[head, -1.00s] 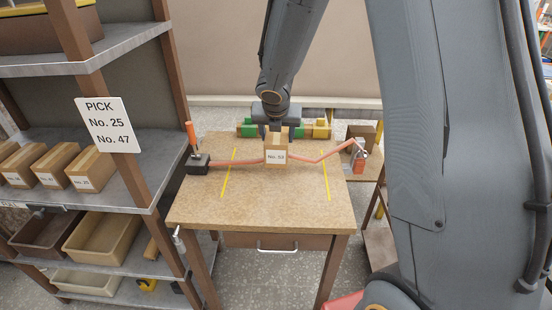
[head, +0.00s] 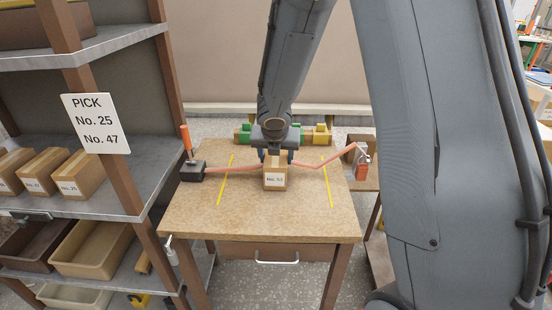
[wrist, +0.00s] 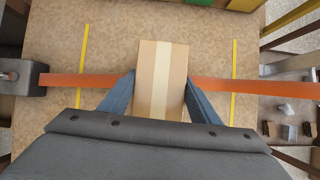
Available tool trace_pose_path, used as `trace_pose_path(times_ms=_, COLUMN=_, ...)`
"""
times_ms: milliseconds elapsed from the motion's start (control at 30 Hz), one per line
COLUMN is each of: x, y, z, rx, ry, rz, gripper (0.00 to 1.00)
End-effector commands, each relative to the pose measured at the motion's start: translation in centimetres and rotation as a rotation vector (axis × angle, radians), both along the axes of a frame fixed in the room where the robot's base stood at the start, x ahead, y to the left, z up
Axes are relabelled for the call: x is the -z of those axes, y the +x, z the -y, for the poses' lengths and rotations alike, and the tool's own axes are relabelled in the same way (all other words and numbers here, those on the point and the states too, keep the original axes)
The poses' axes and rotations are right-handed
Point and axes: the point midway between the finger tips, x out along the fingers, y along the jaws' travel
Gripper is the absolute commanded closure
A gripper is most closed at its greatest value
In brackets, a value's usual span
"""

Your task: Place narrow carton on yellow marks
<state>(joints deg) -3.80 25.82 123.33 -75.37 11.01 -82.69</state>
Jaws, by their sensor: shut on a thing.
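A brown narrow carton (head: 275,180) with a small white number label is between the fingers of my gripper (head: 275,157), over the middle of the work table. In the wrist view the carton (wrist: 152,80) shows a pale tape strip, and a finger presses each side. Two yellow marks (head: 225,180) (head: 327,182) run front to back on the table. The carton is between them, apart from both. I cannot tell whether its base touches the table. An orange band (head: 232,169) crosses the table and bends toward the carton; its middle is hidden by the carton and gripper.
A dark clamp block (head: 193,171) holds the band's left end; a clamp (head: 362,165) is at the right edge. Green and yellow parts (head: 322,135) lie behind. A shelf with cartons (head: 78,175) and bins (head: 92,250) stands left. The table front (head: 270,220) is clear.

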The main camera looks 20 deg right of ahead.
Motion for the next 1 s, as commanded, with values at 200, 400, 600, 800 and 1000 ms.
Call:
trace_pose_path(times_ms=200, x=0.2, y=0.0, z=0.0, rx=0.0, ry=0.0, rz=0.0, gripper=0.28)
trace_pose_path(times_ms=400, x=0.2, y=0.0, z=0.0, rx=0.0, ry=0.0, rz=0.0, gripper=0.24)
trace_pose_path(times_ms=600, x=-0.1, y=0.0, z=0.0, rx=0.0, ry=0.0, rz=0.0, gripper=0.24)
trace_pose_path(times_ms=800, x=-3.0, y=-1.4, z=-0.5, rx=0.0, ry=0.0, rz=0.003, gripper=0.24)
trace_pose_path(times_ms=1000, x=-6.7, y=-3.4, z=-1.1, rx=0.0, ry=0.001, rz=0.004, gripper=0.24)
